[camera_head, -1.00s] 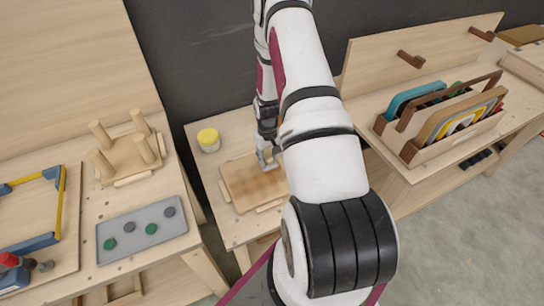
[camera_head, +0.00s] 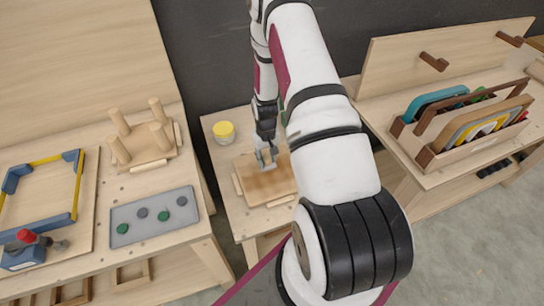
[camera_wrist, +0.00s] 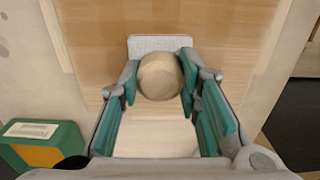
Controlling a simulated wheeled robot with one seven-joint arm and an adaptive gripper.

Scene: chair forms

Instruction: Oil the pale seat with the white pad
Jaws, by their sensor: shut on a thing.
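The seat (camera_head: 268,187) is a flat wooden board on the middle table; it also shows in the wrist view (camera_wrist: 225,60). Much of its surface is a darker, warm brown, with a paler band toward the far edge, near the wall. The white pad (camera_wrist: 160,43) lies flat on the board under a round wooden knob (camera_wrist: 160,77). My gripper (camera_wrist: 159,82) is shut on this knob, one teal finger on each side. In the head view my gripper (camera_head: 266,155) is over the far part of the seat. My arm covers the seat's right end there.
A yellow-lidded jar (camera_head: 224,132) stands at the table's far left. A green box with a white label (camera_wrist: 40,145) is close by. The left bench holds an upturned stool (camera_head: 143,138) and a grey tray (camera_head: 155,216). A rack of frames (camera_head: 460,125) stands on the right bench.

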